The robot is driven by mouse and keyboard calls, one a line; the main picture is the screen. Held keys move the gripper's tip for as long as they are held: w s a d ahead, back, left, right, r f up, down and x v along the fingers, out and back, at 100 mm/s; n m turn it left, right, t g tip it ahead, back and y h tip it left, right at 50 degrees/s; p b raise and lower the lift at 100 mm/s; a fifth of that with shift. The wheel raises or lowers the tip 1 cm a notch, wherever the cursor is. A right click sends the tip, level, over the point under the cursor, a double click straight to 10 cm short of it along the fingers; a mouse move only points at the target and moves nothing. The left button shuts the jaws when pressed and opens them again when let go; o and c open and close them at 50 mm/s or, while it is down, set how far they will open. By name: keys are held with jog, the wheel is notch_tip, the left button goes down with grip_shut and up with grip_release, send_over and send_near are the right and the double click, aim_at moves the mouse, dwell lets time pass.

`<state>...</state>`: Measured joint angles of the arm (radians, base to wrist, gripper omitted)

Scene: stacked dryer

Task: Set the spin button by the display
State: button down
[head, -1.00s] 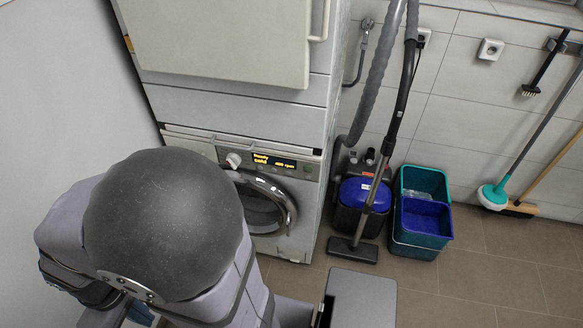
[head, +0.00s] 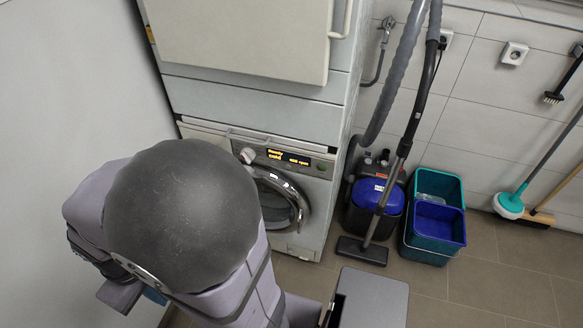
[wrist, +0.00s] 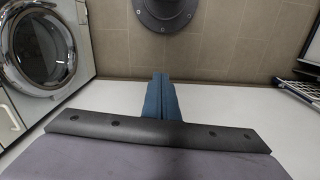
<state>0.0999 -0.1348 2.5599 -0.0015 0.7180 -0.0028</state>
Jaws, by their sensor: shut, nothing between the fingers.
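The washing machine (head: 305,217) stands under another white appliance in the head view. Its dark display (head: 289,158) is lit with orange text: a ready line at left and an rpm figure that looks like 400. A round light dial (head: 247,155) sits left of the display. The spin button by the display is too small to make out. In the wrist view, my gripper (wrist: 162,85) has its blue fingers together, with nothing between them, apart from the machine. The washer's round door (wrist: 40,47) shows at upper left there; its panel is out of frame.
A vacuum cleaner (head: 379,196) with its hose and floor head stands right of the washer. Teal and blue buckets (head: 437,222) are beside it. A mop (head: 509,205) and broom lean at the right wall. Tiled floor (head: 500,280) is clear at front right.

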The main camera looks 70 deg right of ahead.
jog(key=s+d+f+m+g+y+b, duration=0.2)
jog(key=s+d+f+m+b, duration=0.1)
jog(key=s+d+f+m, duration=0.45)
jog(key=s+d+f+m+y+b, duration=0.25)
jog(key=s+f+m+y, duration=0.2)
jog(key=s+f, duration=0.75)
jog(key=s+d+f+m+t+h+b, duration=0.1)
jog(key=s+d+f+h+b, duration=0.2)
jog(key=f, duration=0.5)
jog(key=s+d+f+m+t+h, duration=0.1)
jog(key=s+d+f+m, duration=0.2)
jog(key=f, duration=0.5)
jog(key=w+d+n+t+h, duration=0.1)
jog(key=w+d+t+h, duration=0.2)
jog(key=d, duration=0.6)
jog(key=w+d+n+t+h, duration=0.15)
jog(key=w+d+h, duration=0.3)
jog(key=d, duration=0.45)
jog(key=w+d+r+m+t+h, duration=0.1)
jog(key=w+d+r+t+h, duration=0.2)
jog(key=r, duration=0.6)
jog(key=w+d+r+t+h, duration=0.3)
jog(key=w+d+r+t, duration=0.1)
jog(key=r, duration=0.5)
jog(key=shift+w+d+m+h, duration=0.2)
jog(key=shift+d+m+h, duration=0.15)
jog(key=shift+d, duration=0.35)
